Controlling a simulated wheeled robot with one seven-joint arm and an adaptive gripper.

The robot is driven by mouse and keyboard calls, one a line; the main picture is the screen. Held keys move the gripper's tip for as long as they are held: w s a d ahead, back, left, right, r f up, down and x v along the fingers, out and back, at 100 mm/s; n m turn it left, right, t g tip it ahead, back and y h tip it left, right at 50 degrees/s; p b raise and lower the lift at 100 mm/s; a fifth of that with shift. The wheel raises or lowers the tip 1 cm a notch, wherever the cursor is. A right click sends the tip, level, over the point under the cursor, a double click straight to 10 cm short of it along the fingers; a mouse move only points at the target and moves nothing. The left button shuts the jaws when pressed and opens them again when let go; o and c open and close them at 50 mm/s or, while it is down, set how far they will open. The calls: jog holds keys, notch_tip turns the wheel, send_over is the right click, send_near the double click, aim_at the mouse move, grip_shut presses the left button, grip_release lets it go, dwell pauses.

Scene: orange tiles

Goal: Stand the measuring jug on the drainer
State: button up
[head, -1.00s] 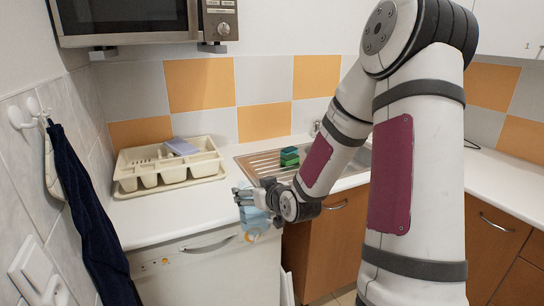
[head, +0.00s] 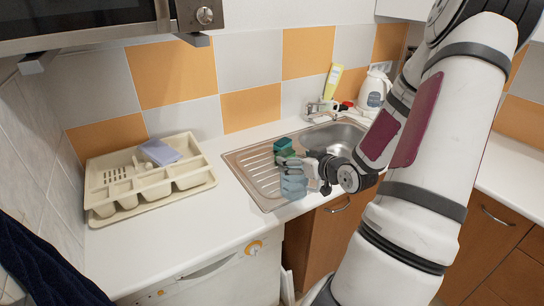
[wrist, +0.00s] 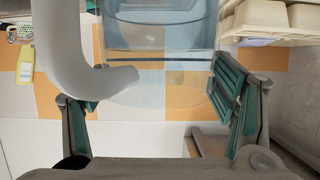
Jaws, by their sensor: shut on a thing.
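The measuring jug (head: 292,187) is translucent pale blue. It shows in the head view at the front edge of the drainer, partly covered by my fingers. My gripper (head: 308,168) is shut on the jug. In the wrist view the see-through jug body (wrist: 165,95) lies between my two fingers, with a grey curved handle (wrist: 62,60) at the left. The drainer (head: 250,172) is the ribbed metal board left of the sink bowl. The jug overlaps its front right part in the picture; I cannot tell whether it touches it.
A cream cutlery tray (head: 110,187) stands on the left counter. The drainer's left part is clear.

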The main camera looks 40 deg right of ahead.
jog(key=w+d+f, duration=0.2)
jog(key=w+d, duration=0.2)
jog(key=w, duration=0.2)
jog(key=w+d+f, duration=0.2)
jog(key=w+d, duration=0.1)
jog(key=w, duration=0.4)
jog(key=shift+w+d+f, duration=0.3)
jog(key=shift+d+f, duration=0.05)
jog(key=shift+f, duration=0.15)
jog(key=o, duration=2)
jog(key=shift+s, duration=0.1)
jog(key=shift+c, duration=0.2)
